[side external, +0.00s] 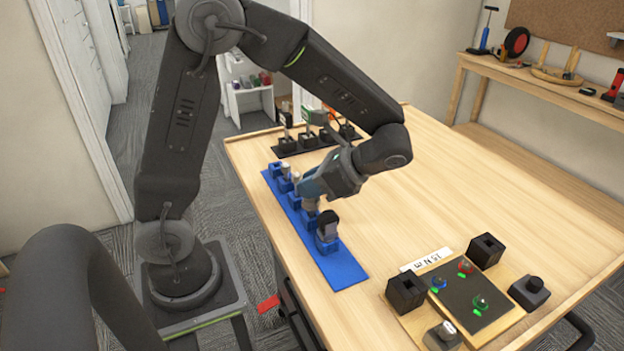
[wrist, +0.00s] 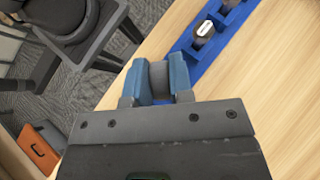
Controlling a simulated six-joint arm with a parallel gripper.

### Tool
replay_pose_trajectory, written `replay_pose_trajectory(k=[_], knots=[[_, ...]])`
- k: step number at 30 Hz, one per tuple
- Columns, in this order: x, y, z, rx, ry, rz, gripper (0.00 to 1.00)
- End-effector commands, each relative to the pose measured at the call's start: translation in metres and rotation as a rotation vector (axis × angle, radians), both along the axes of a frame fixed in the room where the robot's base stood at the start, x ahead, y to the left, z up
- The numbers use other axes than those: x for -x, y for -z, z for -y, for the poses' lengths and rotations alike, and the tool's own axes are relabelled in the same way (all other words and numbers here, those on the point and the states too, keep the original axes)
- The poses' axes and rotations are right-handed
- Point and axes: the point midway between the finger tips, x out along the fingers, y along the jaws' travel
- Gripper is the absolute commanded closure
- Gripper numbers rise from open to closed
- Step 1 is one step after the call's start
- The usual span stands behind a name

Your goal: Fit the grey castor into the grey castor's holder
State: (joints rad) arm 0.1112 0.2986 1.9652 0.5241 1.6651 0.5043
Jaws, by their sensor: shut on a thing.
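My gripper (side external: 311,203) is low over the middle of the blue strip (side external: 345,270). In the wrist view my gripper (wrist: 158,82) is shut on a smooth grey piece (wrist: 158,74), apparently the grey castor, between its blue fingers. The side view mostly hides this piece, and I cannot tell whether it touches a holder. Several blue holders stand in a row on the strip. One near holder (side external: 327,246) carries a dark-topped grey piece (side external: 328,222). Which holder belongs to the grey castor is not clear.
A black rack (side external: 290,152) with several upright items stands behind the strip. At the front right, a board (side external: 455,295) has coloured knobs, with black blocks (side external: 405,293) around it and a "15 N m" label (side external: 426,260). The table's middle is clear.

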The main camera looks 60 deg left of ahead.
Motion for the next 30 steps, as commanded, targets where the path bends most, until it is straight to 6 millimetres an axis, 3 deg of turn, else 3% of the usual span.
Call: replay_pose_trajectory(k=[22, 23, 30], knots=[[0.000, 0.018, 0.000, -0.001, 0.000, -0.001, 1.00], [0.000, 0.018, 0.000, -0.001, 0.000, -0.001, 0.78], [0.000, 0.017, 0.000, 0.000, 0.000, 0.000, 0.55]])
